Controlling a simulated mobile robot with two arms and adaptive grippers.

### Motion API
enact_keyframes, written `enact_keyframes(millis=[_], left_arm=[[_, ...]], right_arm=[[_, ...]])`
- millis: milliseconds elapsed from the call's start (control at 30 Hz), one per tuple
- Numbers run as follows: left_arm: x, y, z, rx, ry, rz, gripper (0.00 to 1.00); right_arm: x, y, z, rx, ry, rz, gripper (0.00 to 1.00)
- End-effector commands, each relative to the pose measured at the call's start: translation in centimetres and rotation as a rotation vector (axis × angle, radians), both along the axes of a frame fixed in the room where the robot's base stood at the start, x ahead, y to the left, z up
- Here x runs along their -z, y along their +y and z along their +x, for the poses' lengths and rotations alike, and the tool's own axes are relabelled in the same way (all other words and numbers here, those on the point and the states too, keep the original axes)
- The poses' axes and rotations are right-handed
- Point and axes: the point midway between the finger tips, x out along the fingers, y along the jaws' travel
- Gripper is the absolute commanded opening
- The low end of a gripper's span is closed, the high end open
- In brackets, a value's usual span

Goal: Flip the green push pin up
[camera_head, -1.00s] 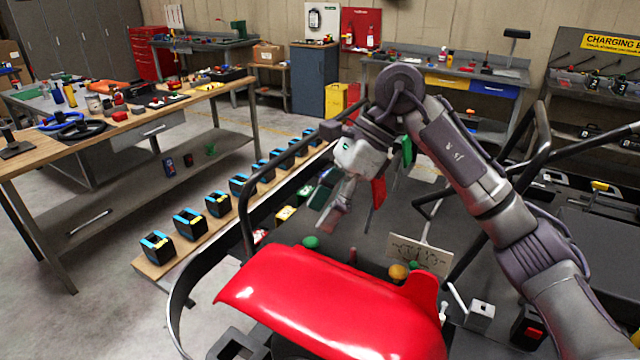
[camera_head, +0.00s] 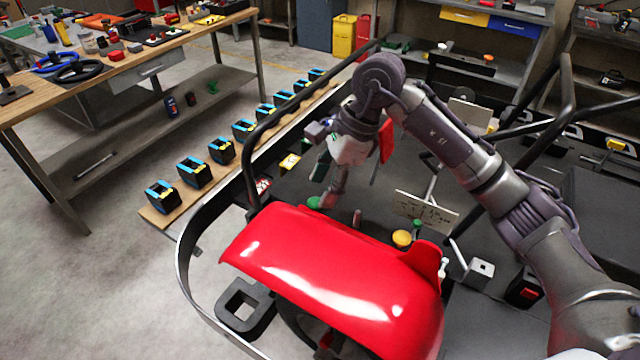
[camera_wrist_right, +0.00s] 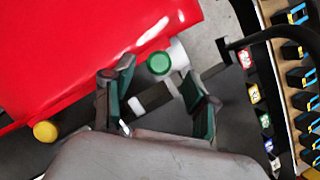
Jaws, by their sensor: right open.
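The green push pin (camera_head: 314,202) has a round green cap. It sits just behind the red bodywork (camera_head: 325,270) in the head view. In the right wrist view the green cap (camera_wrist_right: 158,63) shows with a white cylindrical part beside it, near the red edge. My right gripper (camera_head: 336,200) is lowered close beside the pin. In the right wrist view its two fingers (camera_wrist_right: 157,92) are spread apart, with the green cap beyond and between their tips. Contact cannot be told. My left gripper is not in view.
A yellow knob (camera_head: 402,238) stands right of the pin by the bodywork. A white plate (camera_head: 426,210) and a dark tubular frame (camera_head: 262,130) are nearby. A bench (camera_head: 160,214) with several black-and-blue blocks runs along the left.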

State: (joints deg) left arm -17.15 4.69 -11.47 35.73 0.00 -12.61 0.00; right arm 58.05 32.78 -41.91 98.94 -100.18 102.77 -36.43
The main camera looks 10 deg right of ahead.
Motion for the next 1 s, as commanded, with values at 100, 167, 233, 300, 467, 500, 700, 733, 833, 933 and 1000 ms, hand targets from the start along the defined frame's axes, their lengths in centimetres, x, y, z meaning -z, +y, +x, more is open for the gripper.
enact_keyframes(millis=[100,167,233,300,467,500,700,733,833,933,1000], left_arm=[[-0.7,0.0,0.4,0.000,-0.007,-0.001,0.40],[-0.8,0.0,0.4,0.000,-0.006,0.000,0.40],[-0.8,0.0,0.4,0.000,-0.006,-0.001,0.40],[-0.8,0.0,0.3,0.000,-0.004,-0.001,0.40],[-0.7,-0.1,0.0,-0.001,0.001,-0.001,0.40],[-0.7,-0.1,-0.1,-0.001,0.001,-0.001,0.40],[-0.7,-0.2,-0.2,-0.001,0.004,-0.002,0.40],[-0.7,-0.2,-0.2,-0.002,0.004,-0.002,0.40],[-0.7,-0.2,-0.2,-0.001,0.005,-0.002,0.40],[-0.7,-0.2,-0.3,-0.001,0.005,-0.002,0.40],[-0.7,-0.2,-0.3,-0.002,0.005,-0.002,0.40]], right_arm=[[1.2,0.6,0.0,0.000,0.002,0.000,0.57],[1.6,0.7,0.0,0.001,0.001,0.000,0.57],[1.9,0.9,0.0,0.001,0.000,0.001,0.57],[2.1,0.9,0.0,0.000,0.000,0.001,0.57],[2.2,0.9,0.0,0.000,-0.001,0.001,0.57],[2.1,0.9,0.0,0.000,-0.001,0.001,0.57],[2.1,0.9,0.0,0.001,-0.001,0.001,0.27],[2.1,0.9,0.0,0.001,-0.001,0.000,0.22],[2.1,0.9,0.0,0.001,-0.001,0.000,0.06],[2.1,0.9,0.0,0.001,-0.001,0.000,0.00],[2.1,0.9,0.0,0.001,-0.001,0.000,0.00]])
